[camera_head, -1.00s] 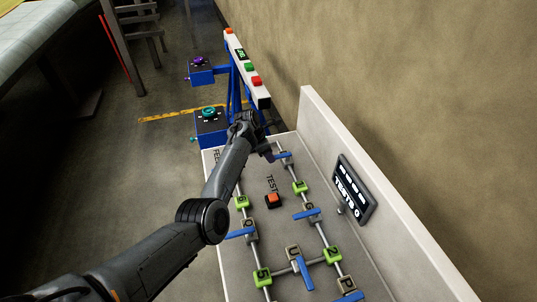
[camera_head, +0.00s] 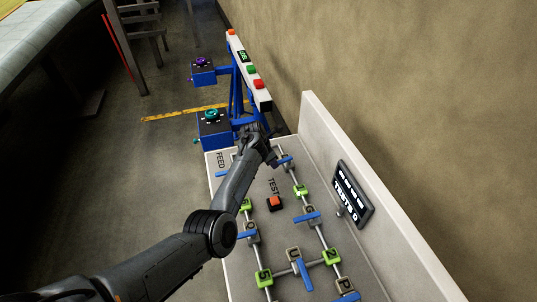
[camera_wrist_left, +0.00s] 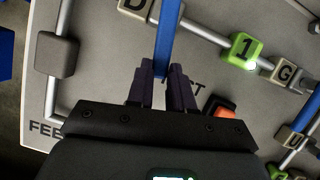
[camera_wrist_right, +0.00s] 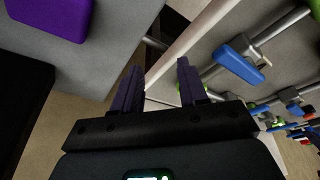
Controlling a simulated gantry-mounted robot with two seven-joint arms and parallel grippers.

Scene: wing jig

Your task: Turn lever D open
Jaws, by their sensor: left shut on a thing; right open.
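Lever D is a blue bar (camera_wrist_left: 168,35) beside a block marked D (camera_wrist_left: 136,8) on a grey pipe, at the top of the left wrist view. The bar crosses the pipe line at an angle. My left gripper (camera_wrist_left: 162,78) is shut on the bar's near end. In the head view my left gripper (camera_head: 268,157) is at the far end of the grey panel, and part of the blue lever (camera_head: 286,160) shows beside it. The D block is hidden there. My right gripper (camera_wrist_right: 158,72) is open and empty in the right wrist view, and is outside the head view.
Several other blue levers, such as the G lever (camera_head: 307,217), and green numbered blocks (camera_head: 301,190) line the pipes. An orange TEST button (camera_head: 274,203) is mid-panel. A display (camera_head: 353,193) is on the white wall at right. A blue stand with coloured buttons (camera_head: 247,70) is beyond.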

